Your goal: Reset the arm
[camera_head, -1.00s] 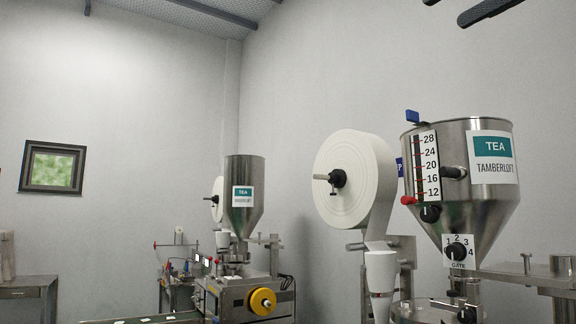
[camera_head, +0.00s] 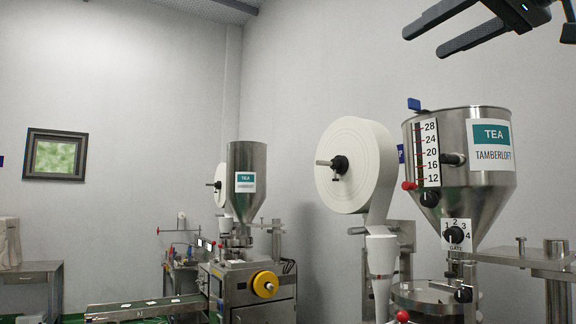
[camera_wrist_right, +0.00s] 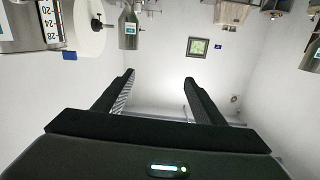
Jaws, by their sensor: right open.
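My right gripper (camera_head: 422,42) comes in at the top right of the head view, high above the near tea hopper. Its two dark fingers point left and stand apart with nothing between them. In the right wrist view the fingers (camera_wrist_right: 158,82) also show open and empty, with white wall behind them. My left gripper is not in view.
The near steel tea hopper (camera_head: 490,194) has a level scale (camera_head: 426,153) and a gate dial (camera_head: 456,235). A white paper roll (camera_head: 368,165) hangs beside it. A second tea machine (camera_head: 246,190) and a conveyor (camera_head: 145,308) stand farther back. The air around the gripper is clear.

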